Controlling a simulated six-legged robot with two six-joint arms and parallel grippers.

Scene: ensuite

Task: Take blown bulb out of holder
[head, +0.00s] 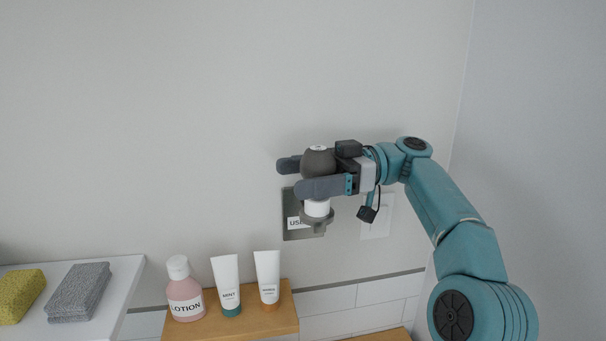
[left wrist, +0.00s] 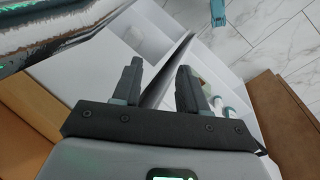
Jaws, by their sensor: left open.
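The blown bulb (head: 318,162) is a dark grey globe with a white neck, upright in the grey holder (head: 318,224) on the wall, in the head view. My right gripper (head: 301,177) reaches in from the right, with one finger in front of the bulb and the other behind it. The near finger hides part of the globe. I cannot tell whether the fingers press on it. My left gripper (left wrist: 160,78) shows only in the left wrist view, open and with nothing between its fingers.
Behind the holder is a dark wall plate (head: 291,232) with a partly hidden label. Below, a wooden shelf (head: 245,325) bears a lotion bottle (head: 185,290) and two tubes. At left, a white shelf (head: 125,280) holds a yellow sponge (head: 20,295) and grey cloth (head: 79,292).

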